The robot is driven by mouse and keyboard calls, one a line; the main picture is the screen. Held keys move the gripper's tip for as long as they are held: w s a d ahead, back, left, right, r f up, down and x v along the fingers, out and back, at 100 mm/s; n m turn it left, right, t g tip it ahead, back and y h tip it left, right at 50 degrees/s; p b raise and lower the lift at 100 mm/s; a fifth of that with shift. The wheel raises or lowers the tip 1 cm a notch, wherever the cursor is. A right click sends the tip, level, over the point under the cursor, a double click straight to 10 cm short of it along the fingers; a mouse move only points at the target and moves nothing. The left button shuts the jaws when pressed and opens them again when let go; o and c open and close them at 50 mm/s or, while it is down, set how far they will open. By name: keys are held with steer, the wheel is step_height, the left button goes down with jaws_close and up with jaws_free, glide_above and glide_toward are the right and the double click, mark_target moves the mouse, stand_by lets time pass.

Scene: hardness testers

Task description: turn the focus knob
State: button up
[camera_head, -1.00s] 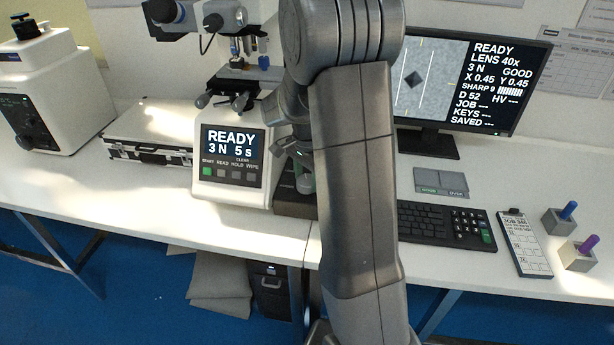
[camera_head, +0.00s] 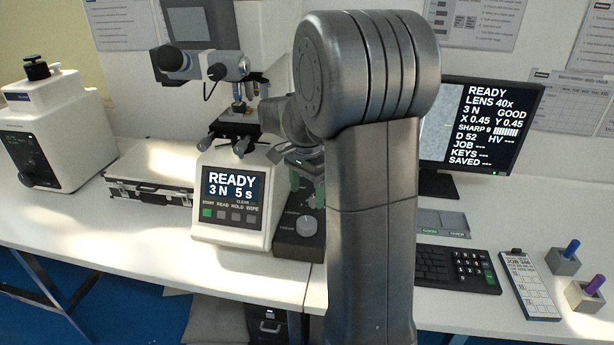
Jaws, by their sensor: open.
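The hardness tester (camera_head: 234,205) stands left of my arm; its panel reads "READY 3 N 5 s". Beside it is a dark control box (camera_head: 291,243) with a round grey knob (camera_head: 306,226) on top. Its labels are too small to read, so I cannot confirm that this is the focus knob. My gripper (camera_head: 306,190) has green fingertips and points down, open and empty, just above and behind the knob in the picture. My arm hides part of the box's right side.
The tester's microscope head (camera_head: 205,65) and stage (camera_head: 238,122) rise close to the left of my arm. A silver case (camera_head: 150,178) and a white machine (camera_head: 50,140) stand farther left. A keyboard (camera_head: 455,268), a clipboard (camera_head: 525,285) and two small blocks lie to the right.

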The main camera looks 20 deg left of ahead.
step_height(320, 180, up, 4)
steer(key=r, duration=0.1)
glide_above(307, 222)
steer(key=shift+f, duration=0.25)
stand_by(1.0)
step_height(307, 222, down, 14)
steer(key=n+b, duration=0.2)
steer(key=n, duration=1.1)
steer(key=shift+s+r+n+b, duration=0.1)
steer(key=shift+r+n+b, duration=0.05)
steer(key=shift+n+b, duration=0.15)
steer(key=shift+c, duration=0.2)
steer(key=c, duration=0.9)
steer(key=shift+c, duration=0.2)
